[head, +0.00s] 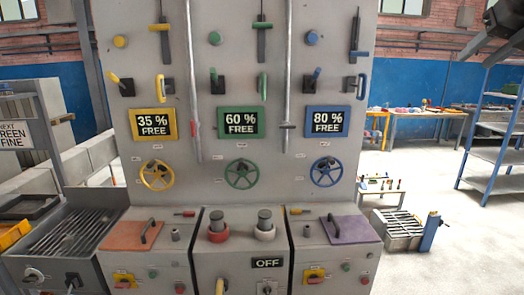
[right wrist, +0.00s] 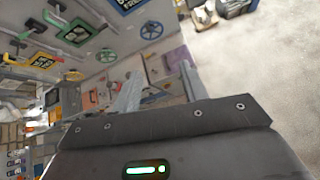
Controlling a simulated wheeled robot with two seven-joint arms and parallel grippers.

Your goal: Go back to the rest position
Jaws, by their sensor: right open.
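A grey control panel (head: 270,160) stands in front of me with three columns of controls. Its signs read 35 % (head: 155,122), 60 % (head: 241,122) and 80 % FREE (head: 327,121), above a yellow (head: 156,175), a green (head: 241,174) and a blue handwheel (head: 327,172). A dark part of my right arm shows at the top right corner of the head view. In the right wrist view my right gripper (right wrist: 160,88) is open, its two grey fingers apart with nothing held between them. The panel is tilted behind it. My left gripper is not in view.
Grey cabinets at the panel's foot carry an orange plate (head: 130,236), a purple plate (head: 348,230) and an OFF sign (head: 268,263). A grated tray (head: 70,240) is at left. A blue shelf rack (head: 492,150) stands at right. The floor (head: 460,225) there is partly clear.

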